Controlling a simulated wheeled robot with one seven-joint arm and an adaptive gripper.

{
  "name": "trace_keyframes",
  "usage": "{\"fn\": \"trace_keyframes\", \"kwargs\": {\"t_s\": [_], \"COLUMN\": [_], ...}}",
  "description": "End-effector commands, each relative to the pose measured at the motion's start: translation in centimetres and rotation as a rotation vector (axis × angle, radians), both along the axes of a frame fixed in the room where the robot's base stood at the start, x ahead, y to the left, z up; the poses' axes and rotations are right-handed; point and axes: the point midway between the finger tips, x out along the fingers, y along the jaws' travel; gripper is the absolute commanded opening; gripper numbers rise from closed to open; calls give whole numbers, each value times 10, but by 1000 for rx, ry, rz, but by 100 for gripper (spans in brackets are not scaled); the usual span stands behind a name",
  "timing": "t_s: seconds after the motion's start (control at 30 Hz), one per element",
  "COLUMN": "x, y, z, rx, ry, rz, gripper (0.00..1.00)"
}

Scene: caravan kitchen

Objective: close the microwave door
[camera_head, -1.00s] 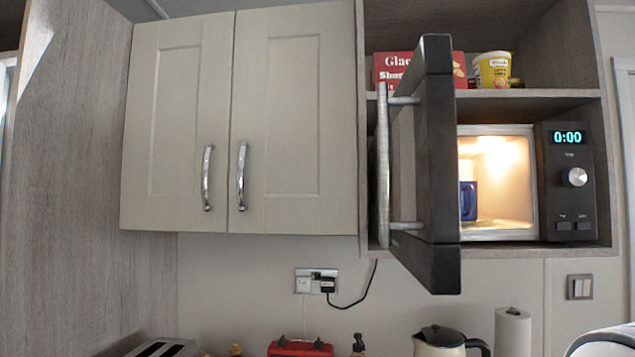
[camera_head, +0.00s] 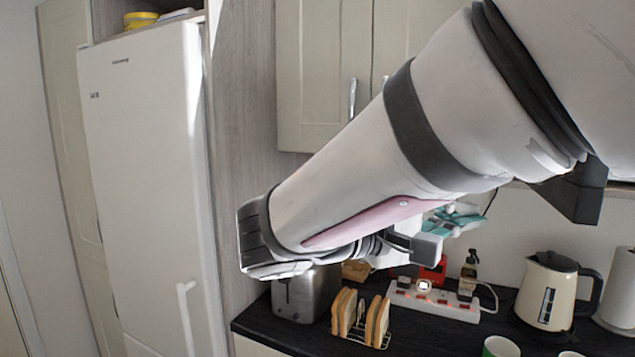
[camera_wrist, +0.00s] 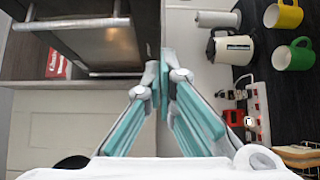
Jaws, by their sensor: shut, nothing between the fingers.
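The microwave door (camera_head: 572,195) shows in the head view only as a dark lower corner at the right, behind my arm. In the head view, my gripper (camera_head: 462,215) is partly hidden behind the arm. The microwave's interior and control panel are out of view.
Wall cupboards (camera_head: 318,95) hang behind my arm, and a tall white fridge (camera_head: 150,180) stands left. The dark counter below holds a toaster (camera_head: 300,296), toast rack (camera_head: 362,318), power strip (camera_head: 436,301), kettle (camera_head: 550,290) and paper roll (camera_head: 620,285). A red box (camera_wrist: 57,64) sits on the shelf.

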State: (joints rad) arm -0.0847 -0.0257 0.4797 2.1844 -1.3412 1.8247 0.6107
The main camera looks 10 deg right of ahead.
Motion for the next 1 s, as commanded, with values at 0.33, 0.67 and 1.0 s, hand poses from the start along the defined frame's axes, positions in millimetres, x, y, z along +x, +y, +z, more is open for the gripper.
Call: {"fn": "trace_keyframes", "kwargs": {"t_s": [0.33, 0.67, 1.0], "x": [10, 24, 8], "y": [-25, -88, -123], "z": [8, 8, 7], "rx": [-30, -29, -29], "ry": [-21, -18, -18], "rz": [9, 8, 11], "gripper": [0, 0, 0]}}
